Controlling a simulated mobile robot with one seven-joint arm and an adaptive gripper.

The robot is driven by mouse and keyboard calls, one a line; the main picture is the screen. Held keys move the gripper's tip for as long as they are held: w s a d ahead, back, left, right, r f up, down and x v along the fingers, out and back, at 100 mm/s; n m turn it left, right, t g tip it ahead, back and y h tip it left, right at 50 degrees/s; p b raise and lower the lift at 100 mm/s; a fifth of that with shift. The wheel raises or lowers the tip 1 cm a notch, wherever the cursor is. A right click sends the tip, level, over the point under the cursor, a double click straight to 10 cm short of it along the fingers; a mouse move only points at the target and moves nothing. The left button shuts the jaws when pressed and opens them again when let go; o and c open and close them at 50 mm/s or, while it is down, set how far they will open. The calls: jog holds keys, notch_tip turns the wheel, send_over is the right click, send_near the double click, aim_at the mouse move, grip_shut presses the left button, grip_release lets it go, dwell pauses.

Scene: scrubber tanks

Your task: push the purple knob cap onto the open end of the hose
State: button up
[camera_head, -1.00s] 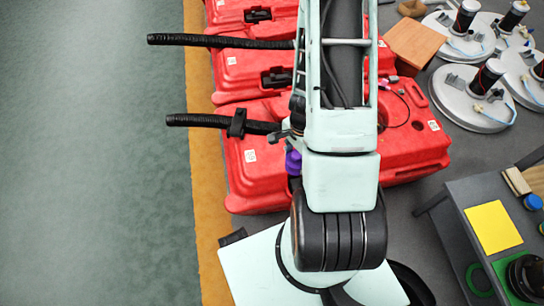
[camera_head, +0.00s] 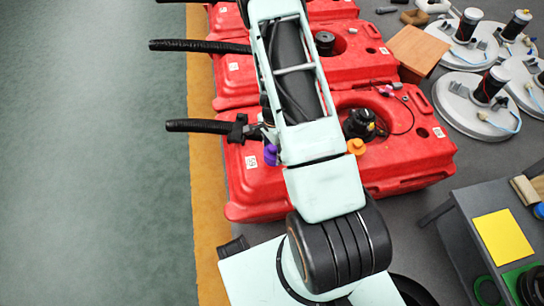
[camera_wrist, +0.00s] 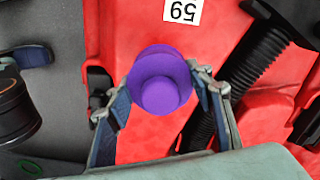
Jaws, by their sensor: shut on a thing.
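The purple knob cap (camera_wrist: 158,82) is between the two fingers of my gripper (camera_wrist: 160,92) in the wrist view, above a red tank. My gripper is shut on the cap. In the head view the cap (camera_head: 270,155) shows just left of my arm, below the near black hose (camera_head: 200,125) and apart from it. That ribbed hose sticks out left over the floor, with a black clamp (camera_head: 238,128) at its tank end. A ribbed black hose (camera_wrist: 258,62) also shows in the wrist view, right of the cap. I cannot tell which hose the task means.
Red tanks (camera_head: 236,188) stand in a row, with another black hose (camera_head: 200,46) further back. An orange cap (camera_head: 356,147) and a black fitting (camera_head: 360,124) are right of my arm. A wooden block (camera_head: 418,47) and white discs (camera_head: 465,98) lie to the right. The floor at left is clear.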

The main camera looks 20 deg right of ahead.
aim_at(272, 155)
jog(key=shift+w+f, duration=0.2)
jog(key=shift+f, duration=0.15)
jog(key=shift+w+a+f+b, duration=0.1)
jog(key=shift+w+f+b, duration=0.1)
jog(key=shift+f+b, duration=0.95)
jog(key=shift+f+p, duration=0.35)
jog(key=shift+f, duration=0.15)
jog(key=o, duration=1.2)
jog(key=shift+c, duration=0.2)
jog(key=r+p, duration=0.1)
jog(key=r, duration=0.2)
jog(key=r+p, duration=0.1)
jog(key=r, duration=0.3)
jog(key=r+p, duration=0.1)
jog(key=r, duration=0.2)
jog(key=shift+s+r+p, duration=0.25)
jog(key=shift+r+p, duration=0.15)
